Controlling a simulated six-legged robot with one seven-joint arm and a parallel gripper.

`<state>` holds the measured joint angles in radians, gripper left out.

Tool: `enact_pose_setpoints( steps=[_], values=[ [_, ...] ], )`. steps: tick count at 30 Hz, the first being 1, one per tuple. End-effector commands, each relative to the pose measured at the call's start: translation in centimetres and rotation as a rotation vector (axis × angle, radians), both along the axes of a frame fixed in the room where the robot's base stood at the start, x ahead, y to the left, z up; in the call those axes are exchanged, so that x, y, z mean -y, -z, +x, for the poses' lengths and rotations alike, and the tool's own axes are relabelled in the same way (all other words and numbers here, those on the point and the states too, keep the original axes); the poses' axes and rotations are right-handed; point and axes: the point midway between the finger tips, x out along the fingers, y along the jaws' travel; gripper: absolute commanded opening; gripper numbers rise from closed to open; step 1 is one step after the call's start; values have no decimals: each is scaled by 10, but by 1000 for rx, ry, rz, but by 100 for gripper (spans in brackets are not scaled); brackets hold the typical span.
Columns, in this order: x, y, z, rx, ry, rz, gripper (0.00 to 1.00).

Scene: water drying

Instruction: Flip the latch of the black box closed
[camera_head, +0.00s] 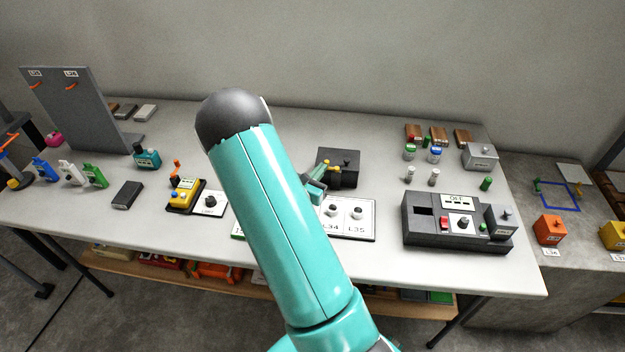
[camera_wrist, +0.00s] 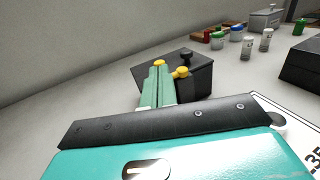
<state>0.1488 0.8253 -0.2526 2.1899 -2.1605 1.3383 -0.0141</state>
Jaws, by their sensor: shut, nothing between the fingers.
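The black box (camera_head: 345,168) stands on the table just beyond my gripper, with a dark knob on its top. It also shows in the wrist view (camera_wrist: 199,78). Yellow latch parts (camera_wrist: 181,73) sit at the box's near side, one beside my fingers and one at their tips. My gripper (camera_wrist: 159,69) is shut and empty, its green fingers together and pointing at the box's near edge. In the head view my gripper (camera_head: 320,183) shows only partly beside my arm. I cannot tell whether the fingertips touch the latch.
A white panel with knobs (camera_head: 366,232) lies in front of the box. A dark control unit (camera_head: 417,230) stands to the right. Small bottles (camera_head: 434,155) and a grey box (camera_head: 480,156) are at the back right. My arm covers the table left of the black box.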

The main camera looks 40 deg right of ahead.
Motion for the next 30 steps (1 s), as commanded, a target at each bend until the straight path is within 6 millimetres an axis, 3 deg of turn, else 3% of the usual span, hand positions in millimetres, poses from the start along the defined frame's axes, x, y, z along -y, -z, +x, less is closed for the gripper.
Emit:
enact_pose_setpoints(
  steps=[30],
  values=[
    [6, 0, 7, 0, 99, -4, 0]
  ],
)
